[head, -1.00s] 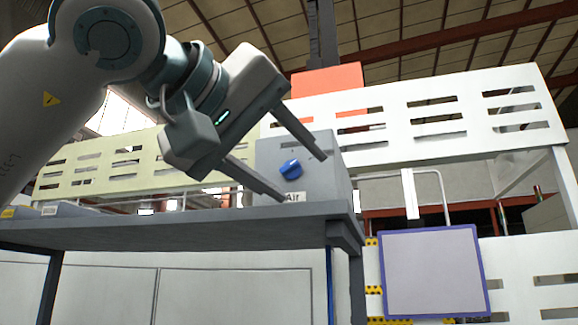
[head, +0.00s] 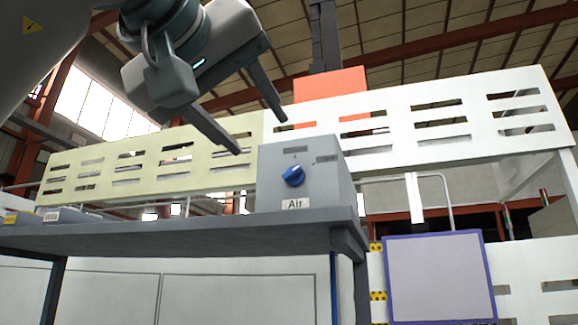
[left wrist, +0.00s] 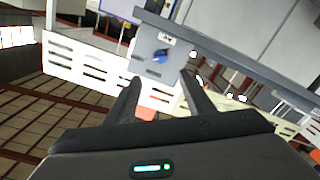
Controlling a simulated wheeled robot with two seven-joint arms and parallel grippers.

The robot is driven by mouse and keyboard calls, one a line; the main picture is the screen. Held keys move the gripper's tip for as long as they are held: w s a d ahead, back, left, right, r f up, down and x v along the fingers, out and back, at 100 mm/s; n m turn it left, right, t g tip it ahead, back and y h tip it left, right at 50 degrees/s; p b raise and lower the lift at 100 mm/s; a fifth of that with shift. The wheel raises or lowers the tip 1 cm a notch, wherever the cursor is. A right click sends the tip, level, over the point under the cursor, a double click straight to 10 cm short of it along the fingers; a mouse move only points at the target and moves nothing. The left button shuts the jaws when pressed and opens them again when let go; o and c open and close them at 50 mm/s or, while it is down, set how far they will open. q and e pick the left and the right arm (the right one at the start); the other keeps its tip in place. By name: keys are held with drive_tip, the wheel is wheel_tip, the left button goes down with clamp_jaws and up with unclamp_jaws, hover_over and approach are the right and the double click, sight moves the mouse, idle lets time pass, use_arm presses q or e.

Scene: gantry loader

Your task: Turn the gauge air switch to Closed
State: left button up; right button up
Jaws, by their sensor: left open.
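The gauge air switch is a blue knob (head: 293,176) on the front of a grey box (head: 335,188) on a dark table. An "Air" label (head: 295,204) is below it. Small labels above and to its upper right are too small to read. The knob looks tilted toward the upper right; its exact setting is unclear. My left gripper (head: 262,136) is open and empty, above and left of the knob, apart from it. In the left wrist view the knob (left wrist: 161,55) shows beyond the spread fingers. My right gripper is not in view.
The dark table (head: 180,232) carries small labelled items (head: 65,216) at its left end. Slotted panels, cream (head: 150,150) and white (head: 420,100), stand behind. A purple-framed board (head: 437,278) is at the lower right. The space in front of the knob is clear.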

sight(292, 172)
use_arm(q)
drive_tip(key=p+x, duration=0.7)
drive_tip(key=x, duration=0.8)
drive_tip(key=shift+w+d+p, duration=0.25)
drive_tip(key=shift+w+p, duration=0.15)
drive_tip(key=shift+w, duration=0.25)
drive_tip(key=shift+f, duration=0.1)
drive_tip(key=c, duration=1)
